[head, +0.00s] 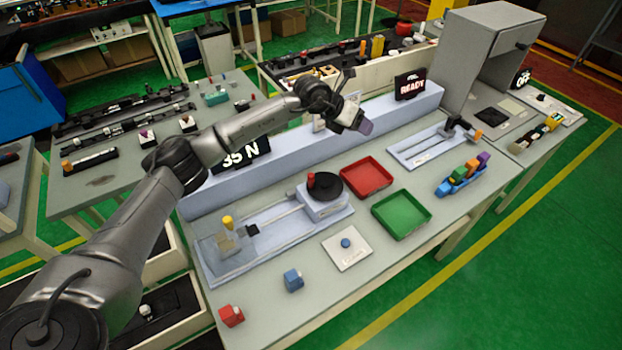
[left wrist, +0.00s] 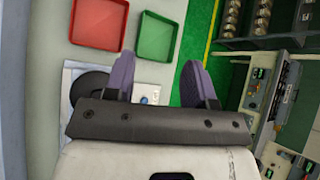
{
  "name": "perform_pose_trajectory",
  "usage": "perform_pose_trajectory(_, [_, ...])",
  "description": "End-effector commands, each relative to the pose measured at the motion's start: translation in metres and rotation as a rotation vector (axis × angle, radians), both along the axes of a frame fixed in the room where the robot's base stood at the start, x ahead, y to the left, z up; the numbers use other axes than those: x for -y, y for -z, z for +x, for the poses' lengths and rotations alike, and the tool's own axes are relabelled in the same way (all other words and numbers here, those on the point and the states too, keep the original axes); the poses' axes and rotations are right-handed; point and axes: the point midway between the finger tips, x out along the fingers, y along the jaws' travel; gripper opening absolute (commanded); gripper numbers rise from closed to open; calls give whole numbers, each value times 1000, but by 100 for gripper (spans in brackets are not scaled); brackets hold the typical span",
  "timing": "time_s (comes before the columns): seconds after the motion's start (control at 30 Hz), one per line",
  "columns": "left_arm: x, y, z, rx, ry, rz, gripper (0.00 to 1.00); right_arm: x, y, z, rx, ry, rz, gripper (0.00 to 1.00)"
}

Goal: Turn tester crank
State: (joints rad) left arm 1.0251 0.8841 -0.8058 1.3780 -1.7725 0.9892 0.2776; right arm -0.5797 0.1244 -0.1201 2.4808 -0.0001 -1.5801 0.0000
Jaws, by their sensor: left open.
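The tester (head: 272,230) is a pale blue unit on the bench with a rail and a yellow knob at its left end. Its crank is a black disc (head: 328,187) with a red upright handle (head: 311,181) at the disc's left edge. In the left wrist view the black disc (left wrist: 88,84) shows partly, the rest hidden behind the gripper body. My left gripper (head: 364,127) is open and empty, raised above the bench behind the crank and apart from it. Its two purple fingers (left wrist: 160,85) are spread in the wrist view. My right gripper does not show.
A red tray (head: 388,188) and a green tray (head: 424,225) lie right of the crank. A white plate (head: 333,258) with a blue button, a blue block (head: 293,279) and a red block (head: 231,316) are in front.

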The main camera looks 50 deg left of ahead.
Motion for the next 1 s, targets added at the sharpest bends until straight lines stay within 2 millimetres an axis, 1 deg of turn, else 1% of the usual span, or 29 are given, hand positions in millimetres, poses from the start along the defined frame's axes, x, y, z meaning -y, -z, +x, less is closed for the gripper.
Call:
perform_pose_trajectory(0.03, [-12, 14, -9, -92, -14, 63, 50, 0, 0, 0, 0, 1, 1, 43])
perform_pose_trajectory(0.1, [-28, 31, -24, -222, -35, 149, 50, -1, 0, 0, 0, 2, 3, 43])
perform_pose_trajectory(0.2, [-44, 45, -46, -387, -63, 250, 50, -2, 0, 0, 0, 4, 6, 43])
perform_pose_trajectory(0.33, [-59, 54, -72, -562, -100, 334, 50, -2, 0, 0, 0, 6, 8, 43])
perform_pose_trajectory(0.4, [-63, 55, -84, -635, -111, 356, 50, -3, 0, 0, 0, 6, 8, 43])
perform_pose_trajectory(0.5, [-66, 56, -95, -710, -125, 373, 50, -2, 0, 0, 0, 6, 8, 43])
perform_pose_trajectory(0.6, [-68, 58, -102, -753, -139, 380, 50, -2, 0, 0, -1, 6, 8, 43])
perform_pose_trajectory(0.67, [-68, 60, -102, -758, -152, 376, 50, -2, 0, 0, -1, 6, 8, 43])
perform_pose_trajectory(0.77, [-68, 70, -102, -759, -158, 372, 50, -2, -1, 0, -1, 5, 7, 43])
perform_pose_trajectory(0.87, [-67, 86, -102, -759, -158, 371, 50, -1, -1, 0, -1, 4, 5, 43])
perform_pose_trajectory(1.0, [-67, 113, -103, -761, -156, 371, 50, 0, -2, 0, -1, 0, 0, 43])
